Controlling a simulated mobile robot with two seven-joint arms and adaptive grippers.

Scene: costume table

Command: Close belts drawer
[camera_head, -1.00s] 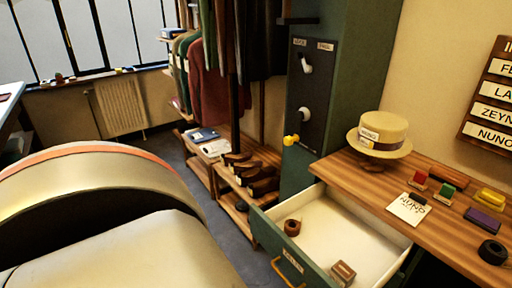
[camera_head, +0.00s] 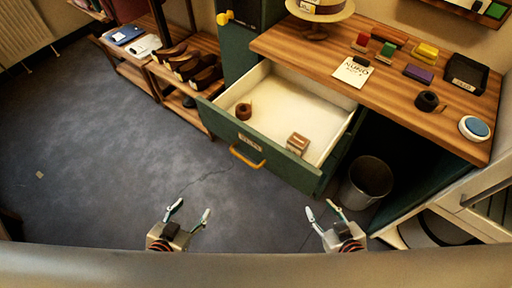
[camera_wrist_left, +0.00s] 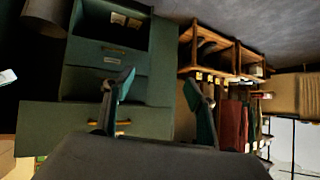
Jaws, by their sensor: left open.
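The belts drawer (camera_head: 262,153) is a green drawer with a pale inside, standing pulled out below the wooden tabletop in the head view. Its front has a label too small to read and a yellow handle (camera_head: 247,158). A rolled brown belt (camera_head: 244,111) and a small tan-brown block (camera_head: 298,143) lie inside. My left gripper (camera_head: 188,213) is open and empty, in front of the drawer and apart from it. My right gripper (camera_head: 323,209) is also open and empty, to the right. The left wrist view shows green drawer fronts with a yellow handle (camera_wrist_left: 123,122) beyond the left fingers (camera_wrist_left: 158,100).
The wooden tabletop (camera_head: 390,80) holds a hat, stamps, a card, tape and a black tray. A grey bin (camera_head: 367,182) stands right of the drawer. A shoe rack (camera_head: 180,70) is at the back left. The floor (camera_head: 100,150) left of the drawer is mostly clear.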

